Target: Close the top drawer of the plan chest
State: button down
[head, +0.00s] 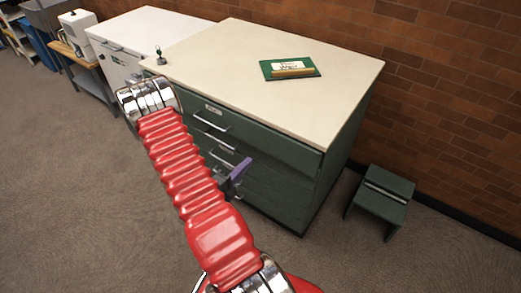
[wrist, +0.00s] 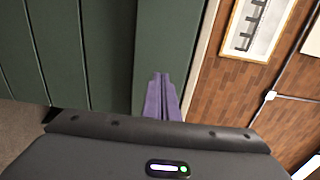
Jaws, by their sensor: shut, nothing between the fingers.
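The green plan chest (head: 335,150) with a cream top stands in the middle of the head view. Its top drawer (head: 270,142) is the wide front just under the top, with bar handles. My gripper (head: 241,168) has purple fingers and is in front of the drawer fronts, below the top drawer's handle. In the wrist view the fingers (wrist: 162,90) are together and empty, in front of a green panel (wrist: 165,40). Contact cannot be told. My red arm hides the chest's left front.
A small dark green step stool (head: 385,195) stands on the right by the brick wall. A white cabinet (head: 140,30) adjoins on the left. The carpet in front is clear.

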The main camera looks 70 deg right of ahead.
aim_at(266, 143)
jog(key=shift+x, duration=4.95)
jog(key=shift+d, duration=0.1)
